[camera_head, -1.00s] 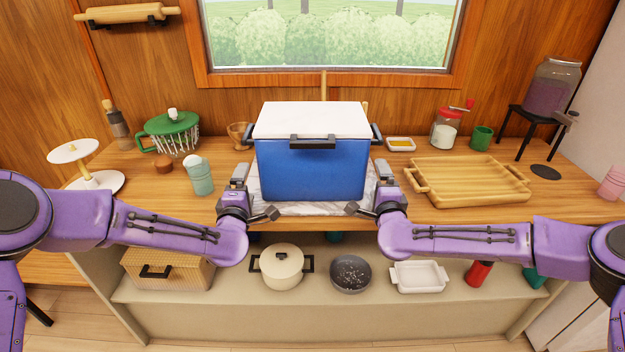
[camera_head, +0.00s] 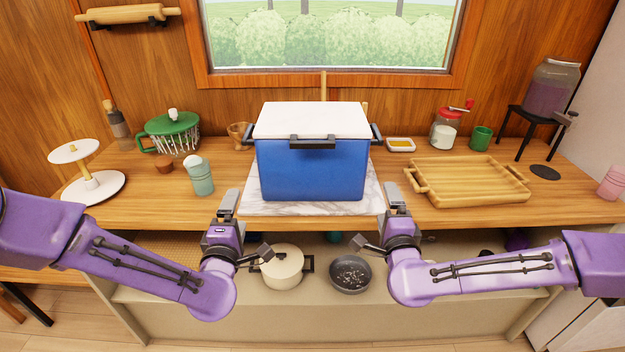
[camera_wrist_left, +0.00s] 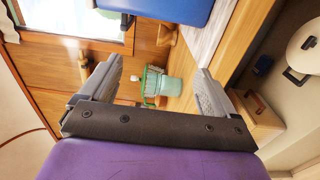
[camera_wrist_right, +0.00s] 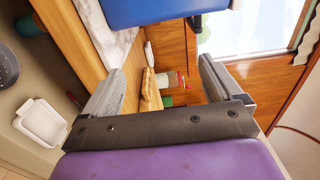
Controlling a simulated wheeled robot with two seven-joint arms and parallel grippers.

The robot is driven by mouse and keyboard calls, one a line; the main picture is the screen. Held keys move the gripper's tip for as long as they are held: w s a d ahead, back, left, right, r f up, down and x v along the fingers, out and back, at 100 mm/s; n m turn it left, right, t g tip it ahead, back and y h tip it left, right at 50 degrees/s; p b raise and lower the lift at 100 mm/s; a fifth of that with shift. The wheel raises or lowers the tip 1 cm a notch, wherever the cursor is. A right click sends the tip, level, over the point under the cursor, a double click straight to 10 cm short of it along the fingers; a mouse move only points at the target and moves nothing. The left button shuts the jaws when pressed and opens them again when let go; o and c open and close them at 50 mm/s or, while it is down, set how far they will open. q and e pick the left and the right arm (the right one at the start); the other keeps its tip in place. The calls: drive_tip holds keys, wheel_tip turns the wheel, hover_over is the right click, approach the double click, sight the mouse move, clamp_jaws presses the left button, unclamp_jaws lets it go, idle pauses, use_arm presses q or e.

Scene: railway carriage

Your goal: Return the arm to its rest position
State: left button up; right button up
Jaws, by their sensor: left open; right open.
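My left gripper (camera_head: 245,222) is open and empty in front of the counter's front edge, left of the blue cooler (camera_head: 312,172). My right gripper (camera_head: 381,215) is open and empty, to the right of the cooler's front. The cooler has a white lid and black handles, and it stands upright on a marble slab (camera_head: 282,207). Both grippers are apart from the cooler. In the left wrist view the open fingers (camera_wrist_left: 152,88) have nothing between them in their grip. The right wrist view also shows open, empty fingers (camera_wrist_right: 163,88).
A wooden tray (camera_head: 470,180) lies right of the cooler. A light green shaker (camera_head: 201,178) and a white tiered stand (camera_head: 98,188) are on the left. Below the counter, a shelf holds a cream pot (camera_head: 283,268) and a dark pan (camera_head: 350,274). A window is behind.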

drive_tip(key=shift+s, duration=1.15)
